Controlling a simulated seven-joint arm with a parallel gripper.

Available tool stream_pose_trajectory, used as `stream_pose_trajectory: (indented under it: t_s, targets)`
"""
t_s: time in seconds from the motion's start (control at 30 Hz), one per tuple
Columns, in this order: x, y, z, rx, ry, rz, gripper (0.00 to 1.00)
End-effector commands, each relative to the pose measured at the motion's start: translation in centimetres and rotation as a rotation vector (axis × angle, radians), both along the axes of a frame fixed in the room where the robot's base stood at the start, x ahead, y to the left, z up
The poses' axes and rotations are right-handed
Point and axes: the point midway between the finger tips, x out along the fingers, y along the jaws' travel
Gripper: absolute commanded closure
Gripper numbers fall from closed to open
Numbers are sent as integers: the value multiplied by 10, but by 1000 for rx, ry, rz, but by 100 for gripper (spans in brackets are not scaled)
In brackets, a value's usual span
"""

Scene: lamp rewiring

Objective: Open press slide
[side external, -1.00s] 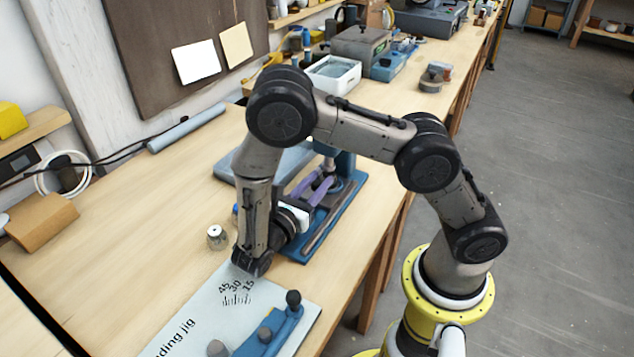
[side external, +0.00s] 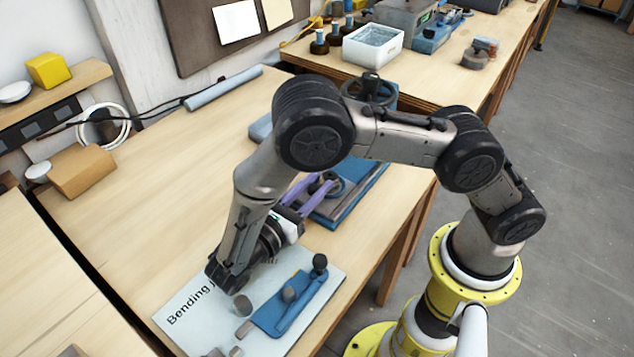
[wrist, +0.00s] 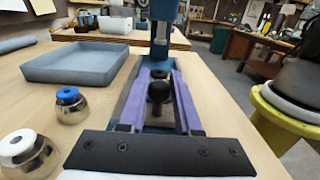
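The blue press (side external: 352,200) stands on the bench behind my gripper, partly hidden by my arm in the side view. Its upright column (wrist: 163,22) rises straight ahead in the wrist view. A black knob (wrist: 157,92), apparently on the press slide, stands between my two purple fingers. My gripper (wrist: 160,76) is open, with a finger on each side of the knob and gaps visible. It also shows in the side view (side external: 312,188), low and level over the front of the press. Whether a finger touches the knob is unclear. The slide's travel position cannot be told.
The bending jig (side external: 190,318) lies below my wrist, with a blue lever block (side external: 285,305). A grey tray (wrist: 75,65), a blue-capped cup (wrist: 70,103) and a white-capped cup (wrist: 25,152) stand left of the fingers.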

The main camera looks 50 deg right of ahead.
Motion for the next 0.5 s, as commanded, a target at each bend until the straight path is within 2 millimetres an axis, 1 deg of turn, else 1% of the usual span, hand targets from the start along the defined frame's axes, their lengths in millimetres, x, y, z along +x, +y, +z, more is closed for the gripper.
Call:
stream_pose_trajectory:
  t_s: [0.03, 0.13, 0.17, 0.4, 0.5]
  targets:
    - [0, 0, 0, 1, 0, 0, 59]
    - [0, 0, 0, 1, 0, 0, 41]
    - [0, 0, 0, 1, 0, 0, 38]
    - [0, 0, 0, 1, 0, 0, 38]
    - [0, 3, 0, 0, -1, 1, 38]
